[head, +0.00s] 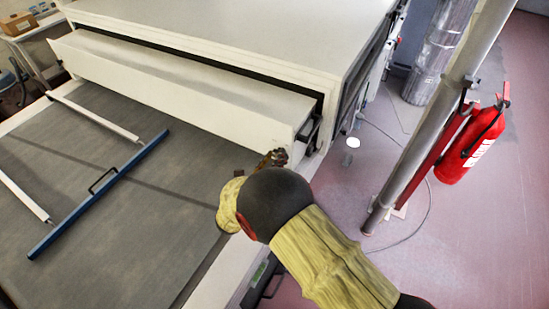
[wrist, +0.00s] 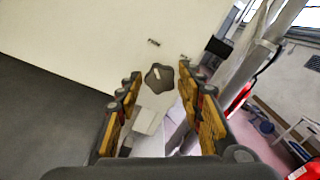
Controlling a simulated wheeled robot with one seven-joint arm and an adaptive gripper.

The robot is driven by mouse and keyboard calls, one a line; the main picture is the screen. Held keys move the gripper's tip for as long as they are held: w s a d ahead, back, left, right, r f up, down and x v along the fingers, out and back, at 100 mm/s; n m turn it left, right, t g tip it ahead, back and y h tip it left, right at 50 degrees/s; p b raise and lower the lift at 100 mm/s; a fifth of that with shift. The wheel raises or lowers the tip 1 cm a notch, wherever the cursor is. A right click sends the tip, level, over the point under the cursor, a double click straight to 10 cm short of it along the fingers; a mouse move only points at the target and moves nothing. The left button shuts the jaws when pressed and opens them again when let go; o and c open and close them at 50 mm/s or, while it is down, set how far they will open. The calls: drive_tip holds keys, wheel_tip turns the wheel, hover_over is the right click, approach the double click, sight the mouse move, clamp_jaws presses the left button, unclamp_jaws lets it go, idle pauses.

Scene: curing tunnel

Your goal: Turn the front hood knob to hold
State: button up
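My gripper (wrist: 158,90) is open, with one finger on each side of the knob's place in the picture. I see no contact. In the head view my gripper (head: 270,160) is at the hood's near right corner, and the knob is hidden.
The long white hood (head: 190,85) crosses above a grey conveyor belt (head: 100,180). A blue bar (head: 100,192) with a handle lies over the belt. A grey post (head: 430,125) and a red fire extinguisher (head: 473,145) stand to the right.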

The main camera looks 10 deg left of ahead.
drive_tip(key=c, duration=0.8)
drive_tip(key=shift+m+b, duration=0.3)
drive_tip(key=shift+m, duration=0.1)
drive_tip(key=m+b, duration=1.7)
drive_tip(key=shift+f, duration=0.1)
drive_tip(key=shift+b, duration=0.3)
drive_tip(key=o, duration=1.1)
drive_tip(key=shift+c, duration=0.2)
